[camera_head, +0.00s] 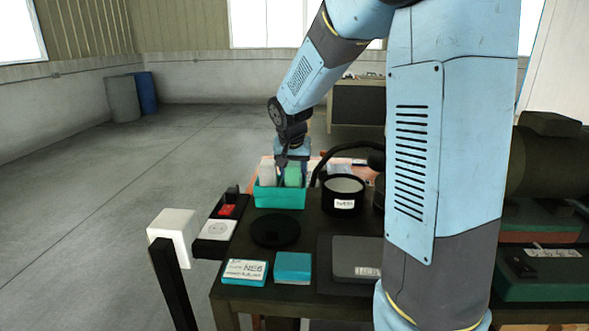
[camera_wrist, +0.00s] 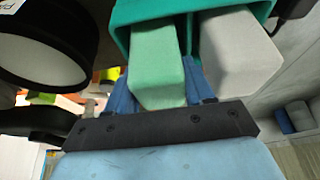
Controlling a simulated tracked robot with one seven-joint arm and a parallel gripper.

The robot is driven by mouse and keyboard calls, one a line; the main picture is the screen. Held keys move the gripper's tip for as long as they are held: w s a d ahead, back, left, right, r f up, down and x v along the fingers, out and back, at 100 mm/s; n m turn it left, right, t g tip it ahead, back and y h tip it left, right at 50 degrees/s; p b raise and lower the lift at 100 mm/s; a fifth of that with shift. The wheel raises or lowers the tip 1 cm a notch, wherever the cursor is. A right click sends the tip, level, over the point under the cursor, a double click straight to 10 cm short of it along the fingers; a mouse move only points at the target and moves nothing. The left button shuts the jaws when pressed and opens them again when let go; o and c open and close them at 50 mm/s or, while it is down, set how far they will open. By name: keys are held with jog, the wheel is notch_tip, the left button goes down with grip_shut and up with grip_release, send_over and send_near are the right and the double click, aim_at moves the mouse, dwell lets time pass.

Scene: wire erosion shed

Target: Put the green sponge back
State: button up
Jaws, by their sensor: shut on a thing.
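The green sponge (camera_head: 293,176) is a pale green block, held upright at the right side of a teal open box (camera_head: 279,198) on the table. A whitish-grey block (camera_head: 266,174) stands in the left part of the same box. My gripper (camera_head: 292,160) is above the box, shut on the green sponge. In the wrist view, its blue fingers lie on both sides of the green sponge (camera_wrist: 158,75), whose far end is within the teal rim (camera_wrist: 122,28). The grey block (camera_wrist: 238,55) is beside it. The sponge's bottom is hidden by the box wall.
A black round container (camera_head: 342,205) with a white label stands right of the box. A black disc (camera_head: 276,231), a teal block (camera_head: 293,267), a labelled block (camera_head: 245,271) and a dark flat case (camera_head: 350,262) lie in front. A red switch (camera_head: 227,210) is at the left edge.

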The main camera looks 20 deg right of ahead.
jog(key=o, duration=0.7)
jog(key=shift+c, duration=0.2)
jog(key=shift+r, duration=0.1)
jog(key=v, duration=1.1)
jog(key=s+d+n+t+y, duration=0.1)
jog(key=s+n, duration=0.3)
jog(key=s, duration=2.2)
jog(key=shift+s+d+t+y, duration=0.3)
jog(key=shift+s+d+y, duration=0.05)
jog(key=shift+d+y, duration=0.05)
